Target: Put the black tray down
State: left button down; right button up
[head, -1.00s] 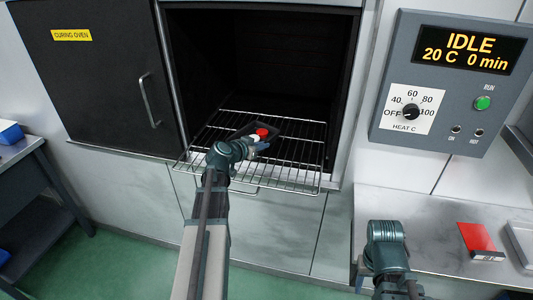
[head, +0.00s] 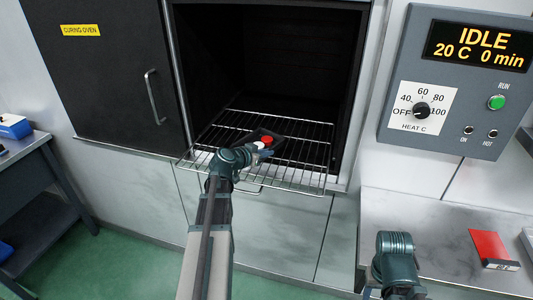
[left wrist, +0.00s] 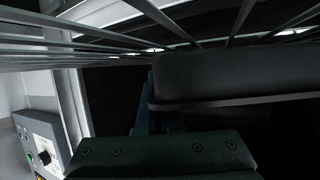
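The black tray (head: 279,139) is small and dark, with a red piece (head: 267,139) and a white piece (head: 259,145) in it. In the head view it is over the wire rack (head: 310,157) at the oven mouth. My left gripper (head: 262,153) is at the tray's near edge and appears shut on it. In the left wrist view the tray's dark side (left wrist: 235,75) fills the right, close to the rack wires. I cannot tell whether the tray touches the rack. My right arm shows at the lower right, but its gripper is not visible.
The curing oven (head: 270,60) is open and dark inside, its door (head: 105,90) at the left. The control panel (head: 455,80) reads IDLE, 20 C, 0 min. A red card-like object (head: 490,246) lies on the right bench (head: 420,215). Much of the rack is bare.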

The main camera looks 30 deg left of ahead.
pick_arm(q)
jog(key=c, duration=1.1)
grip_release()
jog(key=shift+r, duration=0.15)
jog(key=shift+r+p, duration=0.25)
jog(key=shift+p, duration=0.1)
jog(key=shift+r+p, duration=0.4)
jog(key=shift+p, duration=0.05)
jog(key=p+v, duration=0.4)
jog(key=v, duration=0.7)
jog(key=shift+d, duration=0.1)
jog(key=shift+s+r, duration=0.1)
jog(key=shift+s, duration=0.35)
